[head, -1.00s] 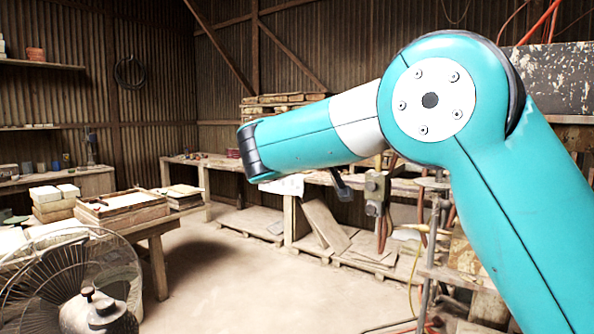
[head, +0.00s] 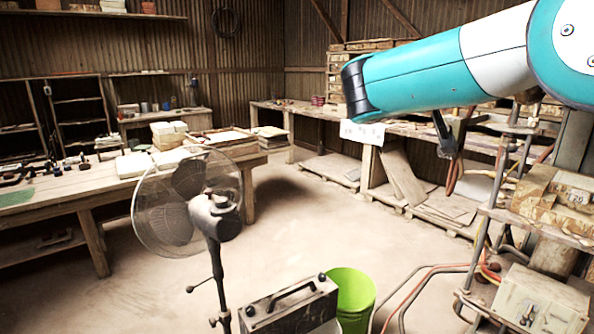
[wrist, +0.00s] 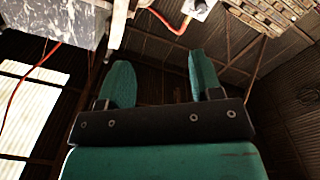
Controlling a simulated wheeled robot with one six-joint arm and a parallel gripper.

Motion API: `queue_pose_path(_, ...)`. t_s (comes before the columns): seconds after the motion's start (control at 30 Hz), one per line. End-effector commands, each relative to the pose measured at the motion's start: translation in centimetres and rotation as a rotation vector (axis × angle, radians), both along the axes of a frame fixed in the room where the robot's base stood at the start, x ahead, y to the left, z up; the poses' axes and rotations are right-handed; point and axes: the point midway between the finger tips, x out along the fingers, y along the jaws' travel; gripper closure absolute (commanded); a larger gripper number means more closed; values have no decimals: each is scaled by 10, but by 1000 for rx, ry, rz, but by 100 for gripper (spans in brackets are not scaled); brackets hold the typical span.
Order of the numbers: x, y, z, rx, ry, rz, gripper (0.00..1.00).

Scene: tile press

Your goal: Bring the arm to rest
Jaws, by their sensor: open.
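My arm, teal with white bands, reaches in from the upper right of the head view and extends to the left, bent at a round joint. Its dark-ended wrist part is raised in front of the back workbench. In the wrist view my gripper (wrist: 160,82) shows two teal fingers standing well apart on a dark bar, with nothing between them. Beyond the fingers are dark corrugated walls and beams. The fingers are not clearly visible in the head view.
A pedestal fan (head: 190,205) stands front centre, beside a grey metal box (head: 290,308) and a green bucket (head: 352,297). A wooden table (head: 80,187) is at left, a long workbench (head: 285,108) at the back. Hoses cross the floor at right. The middle floor is clear.

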Motion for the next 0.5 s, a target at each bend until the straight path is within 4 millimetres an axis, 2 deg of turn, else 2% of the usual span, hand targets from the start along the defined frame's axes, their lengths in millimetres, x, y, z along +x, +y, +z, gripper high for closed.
queue_pose_path(0.2, 1, -7, -8, 46, 34, 37, 41)
queue_pose_path(0.5, 1, -6, -38, 182, 146, 157, 41)
